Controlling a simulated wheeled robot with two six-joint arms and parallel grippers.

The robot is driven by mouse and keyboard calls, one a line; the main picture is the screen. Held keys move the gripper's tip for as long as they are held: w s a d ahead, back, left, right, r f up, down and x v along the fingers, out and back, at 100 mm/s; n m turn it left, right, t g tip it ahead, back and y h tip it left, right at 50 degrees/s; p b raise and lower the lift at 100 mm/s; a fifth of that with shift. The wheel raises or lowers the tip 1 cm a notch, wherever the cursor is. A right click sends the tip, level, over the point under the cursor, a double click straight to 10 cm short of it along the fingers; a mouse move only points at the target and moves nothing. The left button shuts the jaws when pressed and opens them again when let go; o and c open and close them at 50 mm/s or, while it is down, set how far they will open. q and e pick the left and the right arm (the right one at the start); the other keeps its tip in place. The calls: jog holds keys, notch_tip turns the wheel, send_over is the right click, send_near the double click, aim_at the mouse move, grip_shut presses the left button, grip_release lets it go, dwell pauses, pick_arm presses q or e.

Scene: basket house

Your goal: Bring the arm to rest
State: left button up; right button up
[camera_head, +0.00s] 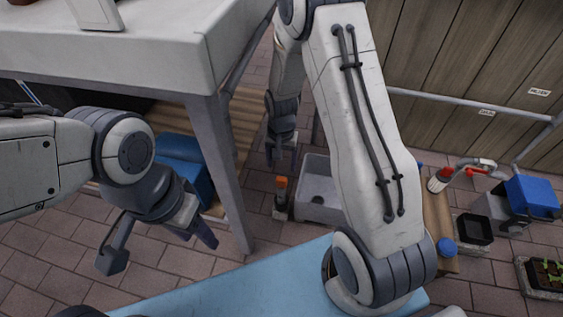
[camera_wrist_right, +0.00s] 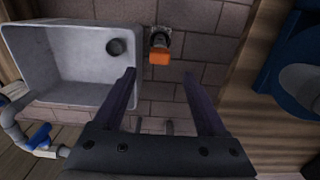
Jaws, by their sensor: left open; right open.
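My right arm reaches up and away through the middle of the head view. Its gripper (camera_head: 282,158) points down beside the table leg, and its two fingers stand apart. In the right wrist view this gripper (camera_wrist_right: 160,78) is open, with nothing between its fingers. My left arm comes in from the left edge, bent at the wrist. Its gripper (camera_head: 158,247) is open and empty, low over the brick floor in front of the table.
A white table (camera_head: 150,55) with a grey leg stands at the upper left. A grey basin (camera_head: 318,203) and an orange-topped item (camera_head: 281,196) stand on the floor near my right gripper. A blue container (camera_head: 180,165) is under the table. A wooden wall (camera_head: 455,50) is behind.

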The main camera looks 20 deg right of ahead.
dwell(0.3)
jog(key=s+r+n+t, duration=0.3)
jog(key=s+r+n, duration=0.55)
jog(key=r, duration=0.65)
jog(key=s+a+r+n+g+y+p, duration=0.1)
jog(key=s+a+r+n+g+p, duration=0.35)
jog(key=s+a+r+p, duration=0.9)
notch_tip(320, 180, up, 40)
jog(key=s+n+t+p, duration=0.1)
jog(key=p, duration=3.3)
jog(key=shift+s+a+r, duration=0.2)
jog(key=shift+s+a, duration=0.1)
